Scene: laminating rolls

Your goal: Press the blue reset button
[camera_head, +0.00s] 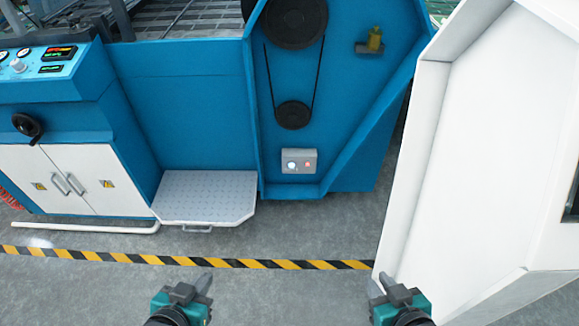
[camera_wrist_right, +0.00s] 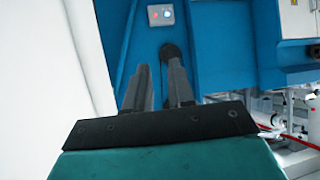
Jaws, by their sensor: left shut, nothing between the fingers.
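A small grey control box (camera_head: 299,155) sits low on the blue machine's side panel. It carries a pale, bluish lit button (camera_head: 292,166) on the left and a red one (camera_head: 308,161) on the right. The right wrist view also shows the pale blue button (camera_wrist_right: 153,14) at the top, beyond the fingers. My left gripper (camera_head: 204,283) is shut and empty, below and left of the box in the head view. My right gripper (camera_head: 381,283) is open and empty, below and right of the box. Both grippers are apart from the machine.
A white panel or cabinet (camera_head: 480,160) stands at the right, close to my right gripper. A metal step plate (camera_head: 205,197) juts from the machine at left. A yellow-black floor stripe (camera_head: 180,260) crosses in front. A belt and pulleys (camera_head: 293,115) are above the box.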

